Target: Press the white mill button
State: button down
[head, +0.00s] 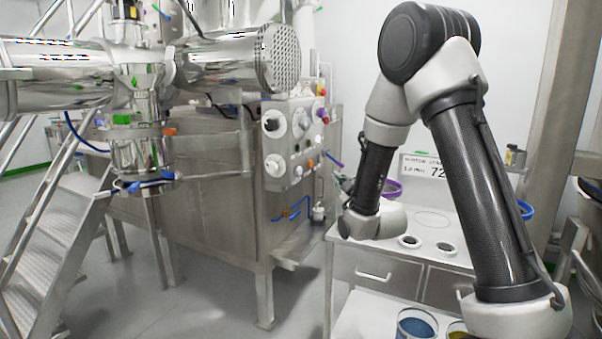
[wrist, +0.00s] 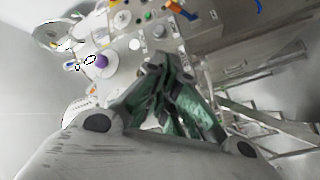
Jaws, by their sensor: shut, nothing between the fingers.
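The control panel (head: 293,150) is on the end of the steel machine and carries several round knobs and buttons, some of them white. I cannot read its labels, so which one is the white mill button is not certain. In the head view, my gripper (head: 342,182) is small and partly hidden by my arm.
A steel bench (head: 350,225) with drawers and round holes stands right of the machine, under my arm. A sign (head: 424,166) and a purple ring (head: 392,188) are at its back. A stair (head: 70,220) is at left.

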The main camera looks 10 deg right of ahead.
aim_at(299, 171)
jog(key=w+a, duration=0.5)
jog(key=a, duration=0.2)
jog(key=shift+w, duration=0.15)
jog(key=shift+a, duration=0.1)
dwell(1.5)
jog(key=shift+w+a, duration=0.2)
jog(key=shift+a, duration=0.1)
